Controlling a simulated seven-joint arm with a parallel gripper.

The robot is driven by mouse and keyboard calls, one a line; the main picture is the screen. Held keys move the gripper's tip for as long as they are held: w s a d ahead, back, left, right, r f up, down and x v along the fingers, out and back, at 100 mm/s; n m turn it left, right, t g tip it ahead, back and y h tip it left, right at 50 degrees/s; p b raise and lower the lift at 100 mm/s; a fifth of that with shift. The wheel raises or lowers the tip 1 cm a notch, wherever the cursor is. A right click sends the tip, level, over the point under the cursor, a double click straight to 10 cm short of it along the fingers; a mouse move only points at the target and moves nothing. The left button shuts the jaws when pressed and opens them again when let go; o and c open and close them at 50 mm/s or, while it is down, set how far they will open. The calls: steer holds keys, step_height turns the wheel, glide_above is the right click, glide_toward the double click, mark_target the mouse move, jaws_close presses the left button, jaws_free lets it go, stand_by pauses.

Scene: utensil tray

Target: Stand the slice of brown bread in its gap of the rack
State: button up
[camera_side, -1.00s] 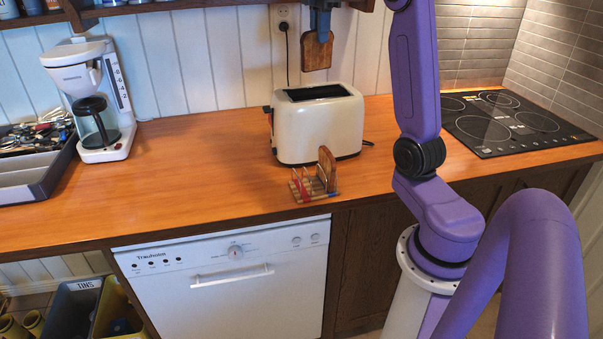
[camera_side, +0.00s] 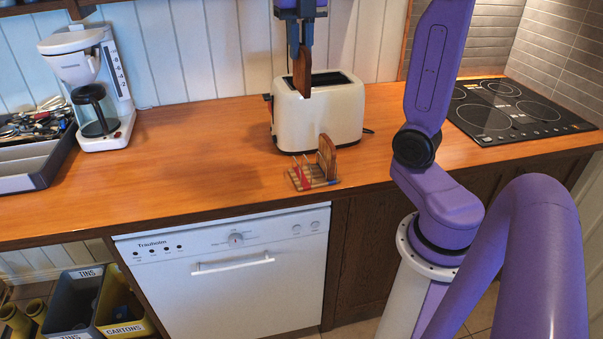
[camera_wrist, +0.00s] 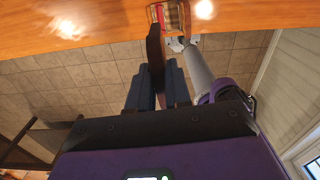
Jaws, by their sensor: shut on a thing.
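My gripper (camera_side: 301,42) is shut on a slice of brown bread (camera_side: 302,72) and holds it upright in the air, in front of the toaster. The held slice appears nearly edge-on in the side view. In the wrist view my gripper (camera_wrist: 162,88) has the slice (camera_wrist: 155,47) between its fingers. The wooden rack (camera_side: 301,184) stands on the counter near the front edge, below the held slice. Another slice of bread (camera_side: 327,157) stands in the right end of the rack. The rack also shows at the top of the wrist view (camera_wrist: 173,18), partly cut off.
The white toaster (camera_side: 318,117) stands just behind the rack. A coffee maker (camera_side: 92,85) and a cutlery tray (camera_side: 35,160) are at the left, and a black hob (camera_side: 520,112) at the right. The counter left of the rack (camera_side: 205,150) is clear.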

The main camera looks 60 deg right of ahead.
step_height(320, 180, down, 23)
steer(key=shift+f, duration=0.2)
stand_by(0.4)
steer(key=shift+f, duration=0.15)
steer(key=o, duration=0.7)
steer(key=shift+c, duration=0.2)
step_height(320, 180, up, 12)
steer(key=s+a+f+m, duration=0.3)
steer(key=s+a+m, duration=0.55)
steer(key=a, duration=0.35)
steer(key=s+a+f+m, duration=0.1)
steer(key=s+f+m, duration=0.1)
steer(key=s, duration=0.4)
steer(key=s+a+f+m, duration=0.2)
steer(key=s+m, duration=0.3)
steer(key=s, duration=0.1)
